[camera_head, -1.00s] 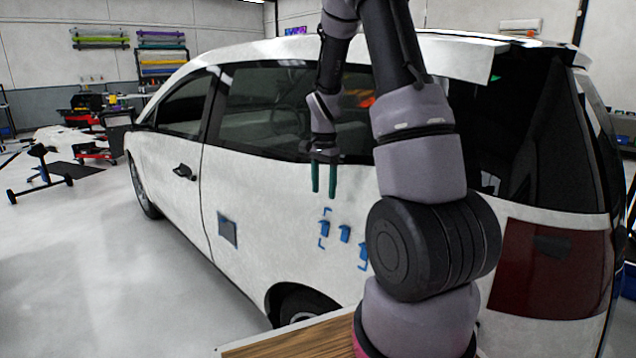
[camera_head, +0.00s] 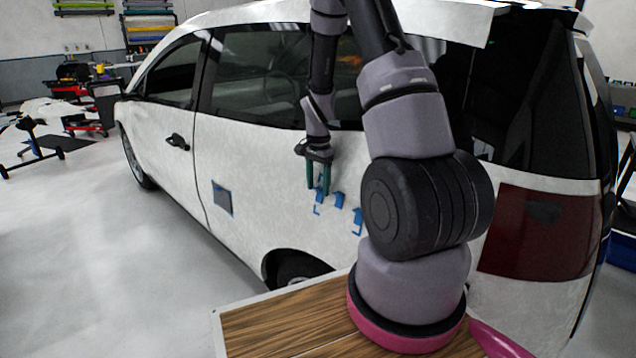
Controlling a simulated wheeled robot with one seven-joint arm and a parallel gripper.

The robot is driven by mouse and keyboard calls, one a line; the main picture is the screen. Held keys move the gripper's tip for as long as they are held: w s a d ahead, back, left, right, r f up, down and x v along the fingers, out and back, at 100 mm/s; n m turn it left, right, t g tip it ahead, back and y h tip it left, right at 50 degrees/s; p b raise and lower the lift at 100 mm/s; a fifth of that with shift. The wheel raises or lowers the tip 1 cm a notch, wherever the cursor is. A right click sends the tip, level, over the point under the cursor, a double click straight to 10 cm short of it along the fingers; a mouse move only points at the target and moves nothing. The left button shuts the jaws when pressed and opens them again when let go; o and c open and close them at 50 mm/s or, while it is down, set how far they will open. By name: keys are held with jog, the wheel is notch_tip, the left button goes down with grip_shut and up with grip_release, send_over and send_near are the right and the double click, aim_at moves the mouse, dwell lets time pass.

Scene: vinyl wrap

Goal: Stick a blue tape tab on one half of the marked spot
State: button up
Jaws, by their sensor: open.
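My gripper (camera_head: 318,190) hangs down in front of the white van's side panel, its two green fingers apart and pointing down. The marked spot on the panel is framed by blue corner brackets; the lower right bracket (camera_head: 358,222) shows clear. A blue tape tab (camera_head: 338,199) sits inside the marks, just right of the fingers. Another blue tape piece (camera_head: 321,197) shows at and between the fingers, partly hidden by them. I cannot tell whether the fingers touch it. The area right of the brackets is hidden by my arm.
A wooden tabletop (camera_head: 285,325) lies at the front under my arm. Red and black workshop carts (camera_head: 85,100) stand far left.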

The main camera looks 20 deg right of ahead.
grip_shut()
jog(key=shift+s+a+r, duration=0.15)
jog(key=shift+s+a, duration=0.1)
jog(key=shift+a, duration=0.35)
dwell(0.6)
jog(key=s+a+r, duration=0.1)
jog(key=s+a, duration=0.1)
jog(key=a, duration=0.4)
jog(key=shift+s+r, duration=0.25)
jog(key=shift+s, duration=0.15)
dwell(0.5)
